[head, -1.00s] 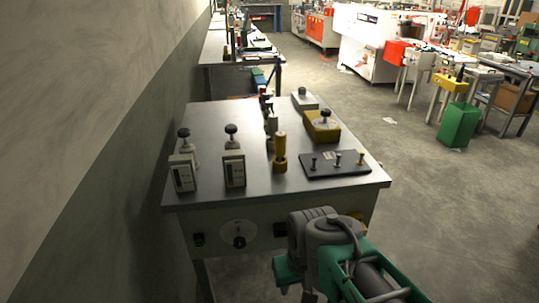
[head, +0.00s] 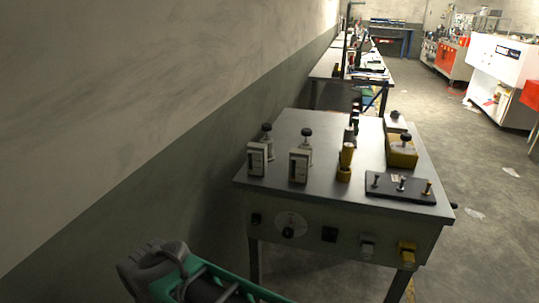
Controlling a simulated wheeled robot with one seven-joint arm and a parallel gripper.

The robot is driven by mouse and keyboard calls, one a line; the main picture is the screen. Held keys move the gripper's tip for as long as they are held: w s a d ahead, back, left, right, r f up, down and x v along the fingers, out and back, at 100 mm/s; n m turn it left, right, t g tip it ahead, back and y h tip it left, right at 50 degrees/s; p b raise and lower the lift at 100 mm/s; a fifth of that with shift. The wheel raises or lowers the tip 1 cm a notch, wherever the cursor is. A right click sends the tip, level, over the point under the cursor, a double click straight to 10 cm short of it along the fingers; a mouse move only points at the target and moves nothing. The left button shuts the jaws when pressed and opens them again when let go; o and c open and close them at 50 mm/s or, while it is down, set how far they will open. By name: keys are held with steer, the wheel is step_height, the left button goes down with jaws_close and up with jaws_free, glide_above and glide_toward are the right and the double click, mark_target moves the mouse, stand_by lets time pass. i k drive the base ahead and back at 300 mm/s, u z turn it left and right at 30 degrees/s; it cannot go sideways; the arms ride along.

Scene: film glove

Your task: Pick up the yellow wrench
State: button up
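I cannot make out a yellow wrench in the head view. The steel-topped work table (head: 310,128) stands ahead and right of centre. A yellow block with a black knob (head: 402,153) and a yellow upright cylinder (head: 346,162) stand on it. Part of my grey and green arm shows at the bottom left, in front of the table and apart from it. My gripper's fingers do not show.
A black plate with several pegs (head: 400,188) lies at the table's front right. Two grey boxes (head: 257,159) (head: 299,166) stand at its left. A longer bench (head: 325,69) runs along the wall behind. The floor (head: 480,160) at right is mostly clear.

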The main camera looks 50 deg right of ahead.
mark_target(348, 148)
steer(key=u, duration=1.75)
steer(key=k, duration=1.05)
steer(key=z, duration=1.45)
